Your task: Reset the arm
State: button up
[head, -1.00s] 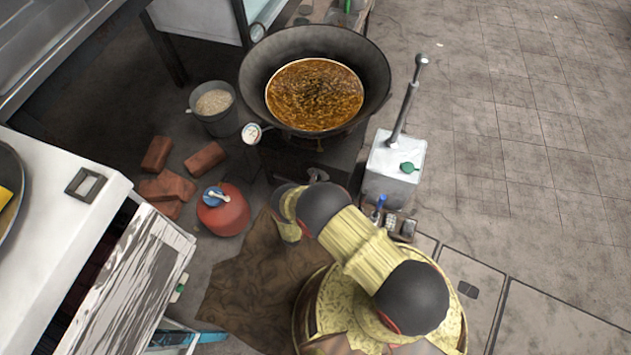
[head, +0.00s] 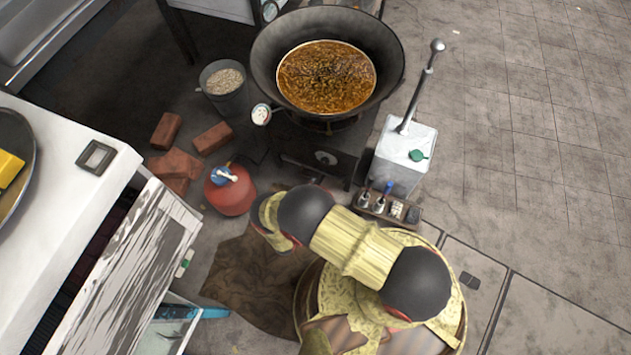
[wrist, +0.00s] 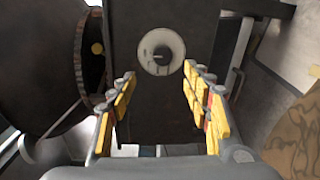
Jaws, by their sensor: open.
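My gripper (wrist: 160,110) shows in the wrist view with its two yellow-padded fingers spread apart and nothing between them. Beyond the fingers is the dark stove front with a round grey knob (wrist: 161,50). In the head view my arm is folded near the bottom centre, and the gripper itself is hidden behind the arm links. A large black wok (head: 390,75) with brown liquid (head: 326,76) sits on the dark stove (head: 315,165) beyond the arm.
A metal box with a lever (head: 405,150) stands right of the stove. A white counter (head: 70,180) stands at far left.

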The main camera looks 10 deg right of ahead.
dwell(0.7)
jog(key=s+d+f+n+g+h, duration=0.2)
jog(key=s+d+n+g+h, duration=0.15)
jog(key=s+d, duration=0.4)
jog(key=s+r+g, duration=0.3)
jog(key=r+g, duration=0.2)
jog(key=s+a+r+m+g+y+p, duration=0.1)
jog(key=a+r+m+g+y, duration=0.15)
jog(key=r, duration=1.05)
jog(key=s+a+r+m+g+y+p, duration=0.1)
jog(key=a+r+m+g+y, duration=0.2)
jog(key=r, duration=1)
jog(key=a+r+m+g+y+p, duration=0.1)
jog(key=a+r+m+g+y, duration=0.2)
jog(key=r, duration=1.1)
jog(key=s+d+r+m+t+y+p, duration=0.1)
jog(key=s+d+r+m+t, duration=0.1)
jog(key=r, duration=0.9)
jog(key=s+d+r+m+t+y+p, duration=0.1)
jog(key=s+d+r+m+t+y, duration=0.1)
jog(key=r, duration=1)
jog(key=s+d+r+m+t+y+p, duration=0.2)
jog(key=s+d+r+m+t, duration=0.1)
jog(key=r, duration=0.9)
jog(key=shift+s+d+t, duration=0.5)
jog(key=shift+d+t, duration=0.25)
jog(key=shift+t, duration=0.05)
